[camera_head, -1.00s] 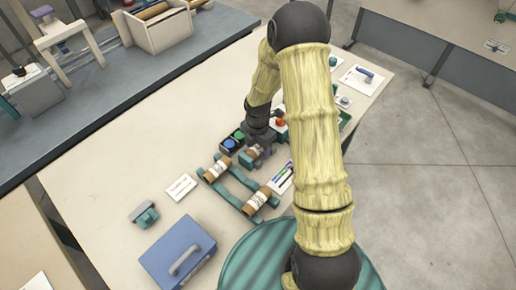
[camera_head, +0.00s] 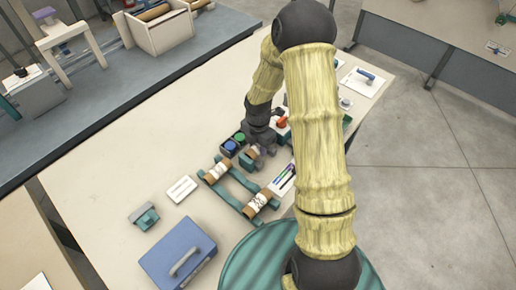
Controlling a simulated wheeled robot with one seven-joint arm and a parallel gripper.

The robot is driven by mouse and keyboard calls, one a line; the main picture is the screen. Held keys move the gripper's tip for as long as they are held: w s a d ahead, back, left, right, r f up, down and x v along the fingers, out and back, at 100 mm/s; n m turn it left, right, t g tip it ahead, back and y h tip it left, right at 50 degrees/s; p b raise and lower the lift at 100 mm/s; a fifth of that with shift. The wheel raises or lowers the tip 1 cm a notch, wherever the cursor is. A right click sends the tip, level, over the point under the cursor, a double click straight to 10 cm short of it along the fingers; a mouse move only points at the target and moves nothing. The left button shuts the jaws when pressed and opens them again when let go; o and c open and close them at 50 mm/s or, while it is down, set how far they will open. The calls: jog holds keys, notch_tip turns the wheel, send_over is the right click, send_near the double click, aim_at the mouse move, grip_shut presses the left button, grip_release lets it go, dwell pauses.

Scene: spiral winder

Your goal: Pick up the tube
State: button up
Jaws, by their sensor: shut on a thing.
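A short brown tube (camera_head: 250,155) with a pale middle is at my gripper (camera_head: 256,158), beside the far end of the teal rack (camera_head: 239,179). My gripper is shut on this tube, but the fingers and the arm hide part of it. Two similar brown tubes lie across the rack: one at its left end (camera_head: 216,171) and one at its near end (camera_head: 257,203). I cannot tell whether the held tube is clear of the surface under it.
A box with blue and green buttons (camera_head: 231,146) stands close to my gripper on its left. A red-topped item (camera_head: 281,122) is close behind it. A blue case (camera_head: 178,255) and a teal block (camera_head: 144,216) stand at the table's near left. The table's upper left is clear.

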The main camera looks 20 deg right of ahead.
aim_at(258, 145)
notch_tip(258, 145, up, 9)
jog(key=shift+f, duration=0.15)
jog(key=shift+f, duration=0.1)
dwell(0.6)
